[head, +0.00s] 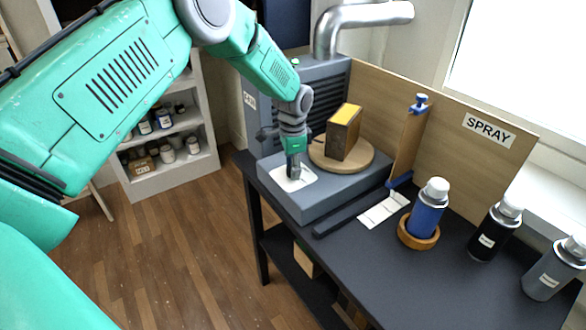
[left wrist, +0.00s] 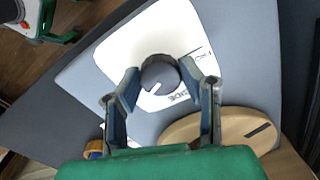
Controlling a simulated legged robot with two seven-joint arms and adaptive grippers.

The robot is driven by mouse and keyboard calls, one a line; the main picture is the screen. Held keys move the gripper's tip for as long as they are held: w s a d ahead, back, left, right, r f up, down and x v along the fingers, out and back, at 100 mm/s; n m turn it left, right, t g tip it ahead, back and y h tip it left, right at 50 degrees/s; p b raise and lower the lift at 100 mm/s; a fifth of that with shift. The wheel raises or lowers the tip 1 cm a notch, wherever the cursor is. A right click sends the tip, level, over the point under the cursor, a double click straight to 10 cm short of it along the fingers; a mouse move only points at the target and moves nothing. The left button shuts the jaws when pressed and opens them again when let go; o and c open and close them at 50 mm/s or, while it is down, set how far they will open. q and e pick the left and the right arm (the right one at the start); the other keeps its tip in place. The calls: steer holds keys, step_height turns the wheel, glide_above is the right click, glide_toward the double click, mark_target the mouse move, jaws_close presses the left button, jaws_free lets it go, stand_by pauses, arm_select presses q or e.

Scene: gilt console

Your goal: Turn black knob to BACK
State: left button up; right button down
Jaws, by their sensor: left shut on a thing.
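The black knob (left wrist: 160,71) sits on a white label plate (left wrist: 118,42) and has a white pointer mark on its face. In the left wrist view the mark points to the lower left. Printed words are partly visible on the plate, one reading SIDE upside down. My left gripper (head: 293,172) comes down from above and is shut on the knob, one finger on each side. In the head view the gripper hides the knob, and the plate (head: 303,181) shows around it on the grey base (head: 315,206). My right gripper is not in view.
A round wooden turntable (head: 366,159) carrying a brown block with a yellow top (head: 343,133) stands close by the gripper. A wooden panel (head: 440,120), a blue spray can (head: 427,212) and other cans stand to the right on the dark table (head: 395,262).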

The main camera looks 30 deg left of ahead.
arm_select(q)
steer(key=m, duration=0.4)
steer(key=shift+w+r+m, duration=0.1)
steer(key=shift+w+m, duration=0.15)
steer(key=shift+m, duration=0.15)
stand_by(0.4)
steer(key=o, duration=1.1)
steer(key=shift+m, duration=0.3)
steer(key=shift+o, duration=0.2)
steer(key=shift+w+f, duration=0.1)
steer(key=shift+f, duration=0.1)
steer(key=shift+r, duration=0.55)
step_height(320, 180, up, 11)
steer(key=shift+f, duration=0.15)
